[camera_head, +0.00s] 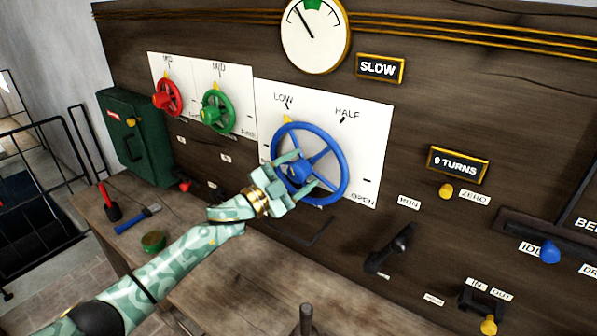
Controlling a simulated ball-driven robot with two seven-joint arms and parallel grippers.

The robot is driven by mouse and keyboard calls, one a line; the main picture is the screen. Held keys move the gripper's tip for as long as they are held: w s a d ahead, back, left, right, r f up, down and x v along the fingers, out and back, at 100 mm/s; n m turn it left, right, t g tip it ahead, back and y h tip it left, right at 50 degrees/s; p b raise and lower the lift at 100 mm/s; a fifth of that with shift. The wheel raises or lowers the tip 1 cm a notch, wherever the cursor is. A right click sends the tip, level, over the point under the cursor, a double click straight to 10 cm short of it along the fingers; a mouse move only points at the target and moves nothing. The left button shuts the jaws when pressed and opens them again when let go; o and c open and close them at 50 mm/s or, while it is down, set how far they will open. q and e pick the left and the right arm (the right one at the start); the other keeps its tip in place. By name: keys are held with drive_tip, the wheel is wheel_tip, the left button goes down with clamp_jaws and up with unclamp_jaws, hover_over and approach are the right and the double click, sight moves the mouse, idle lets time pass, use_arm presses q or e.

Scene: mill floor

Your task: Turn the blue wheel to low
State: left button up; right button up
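The blue wheel (336,150) is mounted on a white plate (371,130) marked LOW, HALF and OPEN. Its yellow pointer mark (287,119) is at the upper left of the rim, just under the LOW label (283,101). My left gripper (303,173) is at the wheel's middle, in front of the lower left of the rim. Its fingers are apart with the blue hub (296,170) between them; whether they press on it is unclear. The gripper hides part of the lower left rim and spokes. My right gripper is out of view.
A red wheel (177,97) and a green wheel (229,113) sit left of the blue one. A black lever (390,251) is at the lower right. A hammer (109,203), a blue-handled tool (138,219) and a green tin (153,241) lie on the bench (262,295).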

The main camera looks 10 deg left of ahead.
use_arm(q)
drive_tip(key=v, duration=1.6)
drive_tip(key=shift+a, duration=0.15)
